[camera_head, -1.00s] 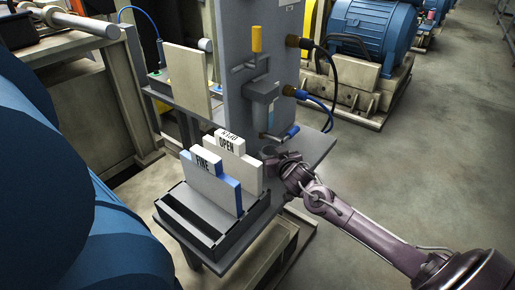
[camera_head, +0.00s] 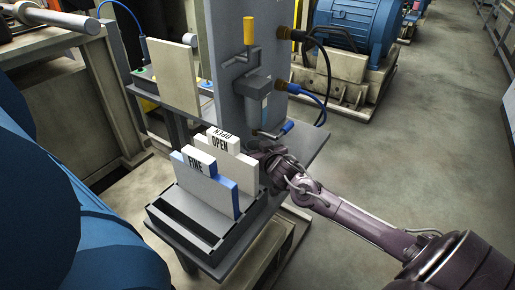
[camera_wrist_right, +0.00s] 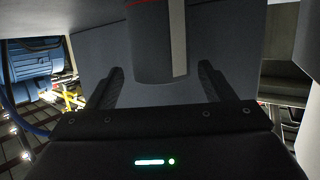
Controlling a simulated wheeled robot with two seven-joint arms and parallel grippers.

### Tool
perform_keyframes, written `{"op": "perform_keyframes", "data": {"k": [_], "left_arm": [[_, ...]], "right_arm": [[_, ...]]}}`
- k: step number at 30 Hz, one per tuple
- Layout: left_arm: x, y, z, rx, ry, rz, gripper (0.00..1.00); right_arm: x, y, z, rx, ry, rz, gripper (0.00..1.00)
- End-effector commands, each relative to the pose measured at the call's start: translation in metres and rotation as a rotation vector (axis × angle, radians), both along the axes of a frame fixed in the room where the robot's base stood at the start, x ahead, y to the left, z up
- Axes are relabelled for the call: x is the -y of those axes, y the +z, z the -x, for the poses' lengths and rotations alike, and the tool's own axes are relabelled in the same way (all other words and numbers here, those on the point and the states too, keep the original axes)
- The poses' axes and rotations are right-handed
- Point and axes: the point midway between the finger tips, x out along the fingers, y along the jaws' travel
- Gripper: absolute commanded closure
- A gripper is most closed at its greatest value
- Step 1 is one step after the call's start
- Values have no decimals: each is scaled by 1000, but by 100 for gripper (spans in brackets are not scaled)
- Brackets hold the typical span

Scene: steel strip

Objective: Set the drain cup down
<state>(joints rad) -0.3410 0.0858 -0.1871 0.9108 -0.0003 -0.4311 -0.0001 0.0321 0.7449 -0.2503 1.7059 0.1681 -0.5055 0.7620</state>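My right gripper (camera_head: 264,152) is low in front of the grey panel, just under the valve handle and close to the shelf (camera_head: 305,145). In the right wrist view its two fingers (camera_wrist_right: 160,85) stand apart. A grey cylinder (camera_wrist_right: 152,50) with a pale stripe and a red line reaches between the fingertips, with gaps on both sides. I cannot tell whether it is the drain cup or the bowl on the panel. No drain cup can be made out for certain in the head view; the gripper may hide it. My left gripper is not in view.
The grey filter unit (camera_head: 253,98) with a blue-tipped valve handle (camera_head: 287,127) hangs above the gripper. Left of it, a black rack (camera_head: 212,248) holds the FINE plate (camera_head: 203,180) and OPEN plate (camera_head: 241,160).

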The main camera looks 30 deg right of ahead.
Motion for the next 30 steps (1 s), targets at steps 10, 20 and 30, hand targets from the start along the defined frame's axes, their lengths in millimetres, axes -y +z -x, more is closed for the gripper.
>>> {"op": "perform_keyframes", "data": {"k": [10, 20, 30], "left_arm": [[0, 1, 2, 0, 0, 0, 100], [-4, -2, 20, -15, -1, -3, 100], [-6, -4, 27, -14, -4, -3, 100]], "right_arm": [[-2, 4, 8, -2, 2, 1, 25], [-13, 21, 64, -3, 3, -1, 25], [-21, 35, 106, -2, 1, -1, 25]]}}
